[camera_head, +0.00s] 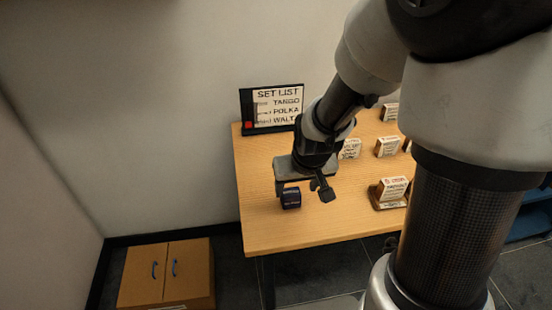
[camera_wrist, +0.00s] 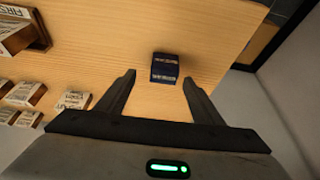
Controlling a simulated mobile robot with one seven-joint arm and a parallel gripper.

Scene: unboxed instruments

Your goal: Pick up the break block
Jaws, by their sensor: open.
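A small dark blue block (camera_head: 291,198) stands on the wooden table near its left front part. It has pale and reddish marks on its side that I cannot read; I take it for the break block. It also shows in the wrist view (camera_wrist: 165,68), ahead of the fingertips and roughly midway between them. My gripper (camera_head: 303,192) is open and empty above the table, close to the block. In the wrist view both fingers of my gripper (camera_wrist: 159,76) are spread wide, and neither visibly touches the block.
A "SET LIST" board (camera_head: 273,108) with TANGO, POLKA and WALTZ-like lines stands at the table's (camera_head: 270,236) back left. Several pale lettered blocks stand to the right, one in a wooden holder (camera_head: 390,204). A wooden cabinet (camera_head: 165,275) stands on the floor at left.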

